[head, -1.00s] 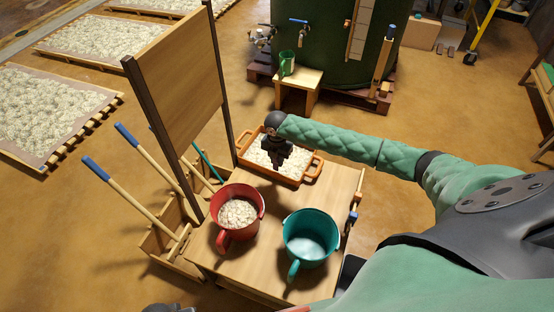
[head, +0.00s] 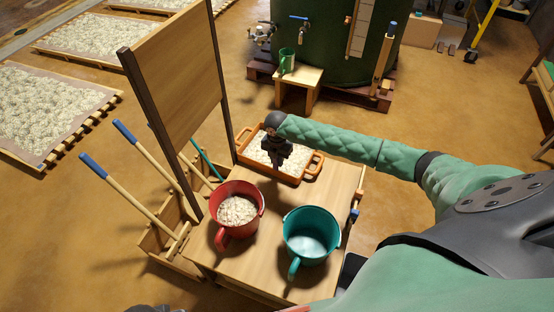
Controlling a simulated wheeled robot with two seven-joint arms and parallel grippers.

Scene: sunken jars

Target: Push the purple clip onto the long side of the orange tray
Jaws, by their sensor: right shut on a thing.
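The orange tray (head: 309,176) stands at the back of the wooden table, filled with pale flaky material, with handles at its ends. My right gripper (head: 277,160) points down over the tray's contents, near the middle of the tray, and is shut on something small. The purple clip does not show anywhere; what the fingers hold is hidden by the gripper itself. I cannot tell whether the fingers touch the tray or its contents. My left gripper is not in view; only a dark bit of my own body shows at the bottom edge.
A red jug (head: 237,213) with flakes and a teal jug (head: 310,237) stand on the front of the table (head: 265,275). A tall wooden board (head: 178,75) rises at the table's left. A stool (head: 298,87) with a green mug (head: 287,60) stands behind.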

